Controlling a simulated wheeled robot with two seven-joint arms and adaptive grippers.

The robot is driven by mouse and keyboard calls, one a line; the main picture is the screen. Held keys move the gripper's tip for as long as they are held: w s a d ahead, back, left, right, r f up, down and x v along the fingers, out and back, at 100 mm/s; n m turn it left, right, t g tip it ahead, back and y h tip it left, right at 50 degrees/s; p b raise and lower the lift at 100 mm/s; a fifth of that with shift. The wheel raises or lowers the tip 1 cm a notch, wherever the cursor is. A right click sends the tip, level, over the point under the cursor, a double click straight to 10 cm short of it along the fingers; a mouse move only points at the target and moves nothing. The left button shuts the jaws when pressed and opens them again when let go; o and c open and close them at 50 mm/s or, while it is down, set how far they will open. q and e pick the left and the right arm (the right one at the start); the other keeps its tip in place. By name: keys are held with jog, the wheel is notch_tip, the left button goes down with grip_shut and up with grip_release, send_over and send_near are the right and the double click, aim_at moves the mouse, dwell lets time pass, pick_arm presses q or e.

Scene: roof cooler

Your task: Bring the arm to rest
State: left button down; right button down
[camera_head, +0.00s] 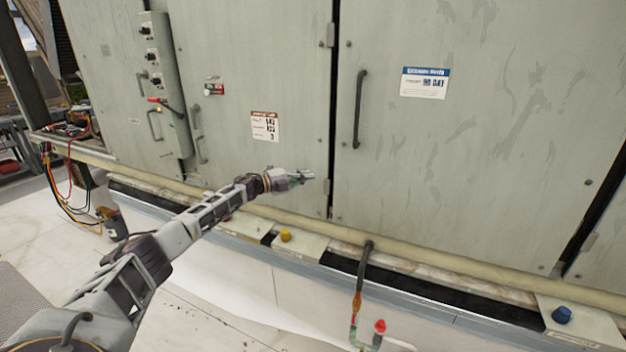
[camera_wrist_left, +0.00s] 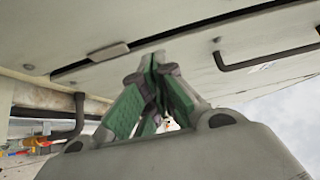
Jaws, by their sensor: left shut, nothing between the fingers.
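My left arm comes in from the lower left in the head view and reaches out toward the grey cabinet (camera_head: 250,60). My left gripper (camera_head: 308,175) is in front of the lower part of the cabinet, near the gap between two doors. It is shut and empty. In the left wrist view the green-padded fingers (camera_wrist_left: 155,62) meet at their tips, below the cabinet panel. Whether the fingertips touch the panel cannot be told. My right gripper is not in view.
A dark door handle (camera_head: 359,108) stands out from the right door. A control box (camera_head: 165,80) with knobs is at the left. Loose coloured wires (camera_head: 65,190) hang at the left. The pale floor (camera_head: 215,315) has free room.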

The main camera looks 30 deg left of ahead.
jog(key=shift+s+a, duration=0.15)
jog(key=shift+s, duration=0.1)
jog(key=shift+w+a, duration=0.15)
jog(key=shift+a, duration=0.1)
